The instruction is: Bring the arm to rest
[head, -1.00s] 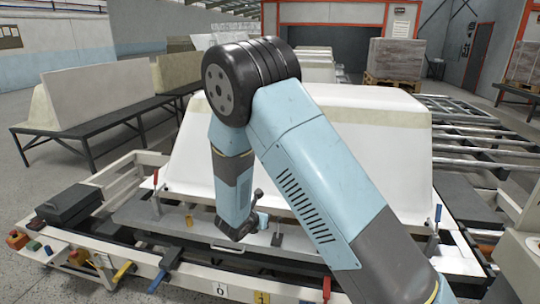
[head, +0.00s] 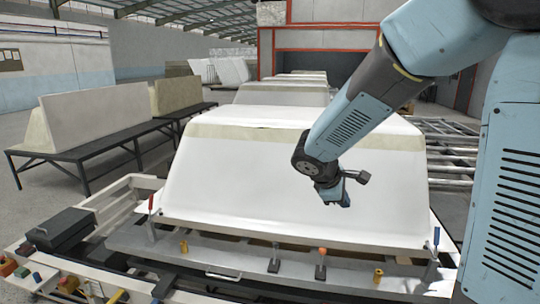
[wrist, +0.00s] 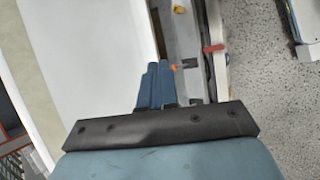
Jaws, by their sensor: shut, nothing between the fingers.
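My arm (head: 360,110) reaches in from the upper right of the head view. My gripper (head: 343,201) hangs in front of the white bathtub shell (head: 240,180), over its right half. In the wrist view the blue fingers (wrist: 154,85) are together with nothing between them. The gripper covers a little of the shell, and I cannot tell how far it is from the shell's face.
The shell sits on a metal frame (head: 215,262) with several coloured clamp handles (head: 321,252). A roller conveyor (head: 450,150) lies to the right. Dark benches (head: 90,145) with more shells stand at the left.

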